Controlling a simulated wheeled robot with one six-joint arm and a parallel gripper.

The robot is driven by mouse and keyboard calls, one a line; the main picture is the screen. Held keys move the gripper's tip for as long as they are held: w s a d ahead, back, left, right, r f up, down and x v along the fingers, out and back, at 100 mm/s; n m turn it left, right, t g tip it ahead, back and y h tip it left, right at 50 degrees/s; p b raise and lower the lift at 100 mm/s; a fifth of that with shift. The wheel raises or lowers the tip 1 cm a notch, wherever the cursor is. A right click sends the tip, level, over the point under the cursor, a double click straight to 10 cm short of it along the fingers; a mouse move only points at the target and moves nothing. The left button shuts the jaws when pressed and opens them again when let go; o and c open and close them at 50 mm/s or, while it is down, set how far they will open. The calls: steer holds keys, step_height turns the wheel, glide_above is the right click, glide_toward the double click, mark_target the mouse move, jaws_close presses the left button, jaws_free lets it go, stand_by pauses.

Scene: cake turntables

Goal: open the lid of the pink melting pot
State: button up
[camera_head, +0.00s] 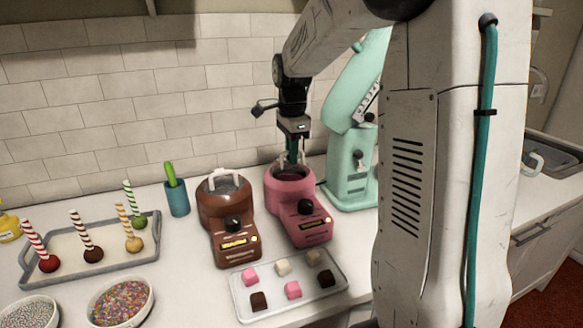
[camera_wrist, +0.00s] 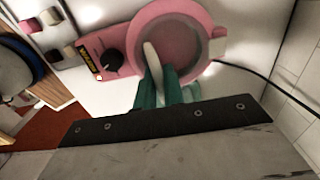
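The pink melting pot (camera_head: 292,200) stands on the counter with its round top toward the wall and its control panel toward the front. Its see-through lid (camera_wrist: 178,48) lies over the round opening, with a pale curved handle (camera_wrist: 152,62) across it. My gripper (camera_head: 292,158) points down over the pot. In the wrist view its green fingers (camera_wrist: 164,82) are close together, with the handle running in between them, and appear shut on it. The fingertips partly cover the handle and the near rim.
A brown melting pot (camera_head: 228,215) stands just left of the pink one. A mint-green mixer (camera_head: 350,165) is close on the right. A tray of coloured cubes (camera_head: 290,288) lies in front. A blue cup (camera_head: 177,197) stands by the tiled wall.

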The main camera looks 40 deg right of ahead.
steer(key=shift+w+d+r, duration=0.15)
steer(key=shift+w+r, duration=0.35)
steer(key=shift+r, duration=0.05)
steer(key=shift+w+d+r, duration=0.15)
steer(key=shift+w+r, duration=0.35)
steer(key=shift+w+d+r, duration=0.2)
steer(key=shift+w+r, duration=0.35)
steer(key=shift+w, duration=0.2)
steer(key=shift+w+d+f, duration=0.15)
steer(key=shift+w+d, duration=0.4)
steer(key=shift+w, duration=1.4)
steer(key=shift+w+d+f, duration=0.1)
steer(key=shift+w+d, duration=0.5)
steer(key=shift+w, duration=1.4)
steer(key=shift+w+d+f, duration=0.15)
steer(key=shift+w+d, duration=0.4)
steer(key=shift+w, duration=1.4)
steer(key=o, duration=1.2)
steer(key=shift+o, duration=0.2)
